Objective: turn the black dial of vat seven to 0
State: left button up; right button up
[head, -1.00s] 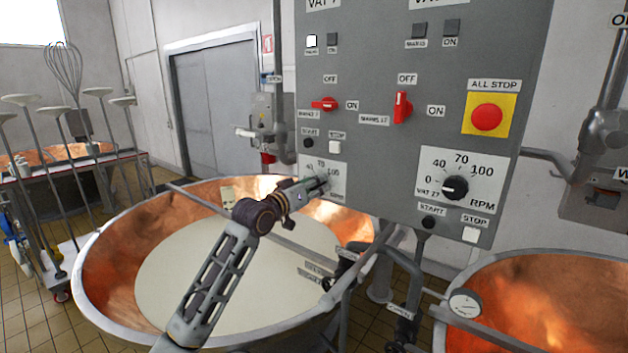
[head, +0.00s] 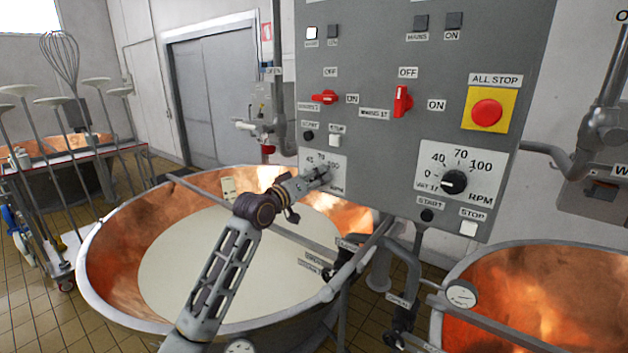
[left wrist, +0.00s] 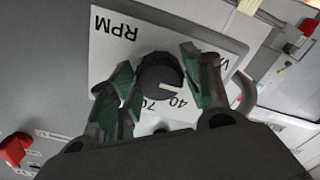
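The black dial of vat seven (left wrist: 160,76) is a round knob on a white scale plate in the left wrist view. Its pale pointer line faces the right finger, on the side of the 40. The 0 is hidden by that finger. My left gripper (left wrist: 158,80) has its two green-padded fingers on either side of the dial, with a slight gap showing at the left finger. Contact at the right finger is unclear. In the head view my left gripper (head: 310,182) is at the left scale plate (head: 336,167) and covers the dial. My right gripper is out of view.
The grey control panel (head: 385,140) also has a second black dial (head: 454,182), red switches and a red stop button (head: 487,113). A copper vat of pale liquid (head: 120,300) lies below my left arm. Another copper vat (head: 550,310) stands at the lower right.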

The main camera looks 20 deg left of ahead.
pick_arm(q)
jog(key=shift+o, duration=0.8)
jog(key=v, duration=1.2)
dwell(0.5)
